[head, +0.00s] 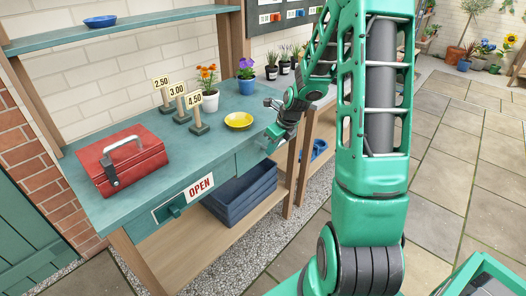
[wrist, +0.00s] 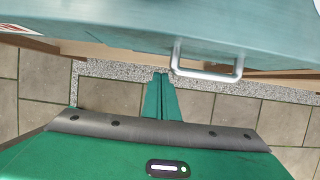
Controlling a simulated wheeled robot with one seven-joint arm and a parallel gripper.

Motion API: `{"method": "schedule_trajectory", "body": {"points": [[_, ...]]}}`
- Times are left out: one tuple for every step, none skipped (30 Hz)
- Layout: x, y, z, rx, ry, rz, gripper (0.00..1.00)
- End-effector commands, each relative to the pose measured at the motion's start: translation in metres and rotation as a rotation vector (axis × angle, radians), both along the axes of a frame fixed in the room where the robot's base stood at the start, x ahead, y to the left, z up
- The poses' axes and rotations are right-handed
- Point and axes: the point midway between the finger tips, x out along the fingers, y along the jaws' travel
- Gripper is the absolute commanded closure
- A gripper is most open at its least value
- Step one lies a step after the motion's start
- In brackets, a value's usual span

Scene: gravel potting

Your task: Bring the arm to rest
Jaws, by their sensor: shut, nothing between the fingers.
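My gripper (head: 278,134) is at the front edge of the blue-green counter (head: 130,208), towards its right end. In the wrist view the two green fingers (wrist: 160,78) lie together, shut with nothing between them. They point down past the counter's front, with paving below. A grey metal drawer handle (wrist: 208,72) is just to the right of the fingertips in the wrist view, apart from them. My arm is bent and reaches from the right foreground to the counter.
On the counter are a red toolbox (head: 122,160), price signs (head: 196,117), a yellow saucer (head: 238,121) and flower pots (head: 246,86). A blue crate (head: 240,192) sits on the lower shelf. An OPEN sign (head: 200,186) hangs in front. Paving (head: 460,160) at right is clear.

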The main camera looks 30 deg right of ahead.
Motion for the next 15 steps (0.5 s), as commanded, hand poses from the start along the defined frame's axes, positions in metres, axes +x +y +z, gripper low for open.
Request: {"method": "schedule_trajectory", "body": {"points": [[-0.004, 0.0, 0.01, -0.001, -0.001, 0.001, 1.0], [-0.006, -0.001, 0.015, -0.001, -0.001, 0.001, 1.0], [-0.009, -0.001, 0.023, -0.001, 0.0, 0.001, 1.0], [-0.011, -0.002, 0.027, -0.001, 0.0, 0.001, 1.0], [-0.013, -0.002, 0.032, -0.001, 0.0, 0.001, 1.0], [-0.015, -0.003, 0.039, -0.002, 0.001, 0.001, 1.0], [-0.017, -0.003, 0.043, -0.002, 0.001, 0.001, 1.0], [-0.019, -0.003, 0.048, -0.001, 0.002, 0.002, 1.0], [-0.021, -0.003, 0.053, -0.001, 0.002, 0.002, 1.0], [-0.022, -0.003, 0.056, 0.0, 0.002, 0.002, 1.0], [-0.024, -0.004, 0.06, -0.001, 0.003, 0.002, 1.0], [-0.025, -0.004, 0.063, 0.0, 0.003, 0.003, 1.0], [-0.026, -0.004, 0.066, 0.0, 0.003, 0.004, 1.0], [-0.027, -0.003, 0.068, 0.0, 0.004, 0.004, 1.0], [-0.028, -0.003, 0.07, 0.0, 0.005, 0.005, 1.0]]}}
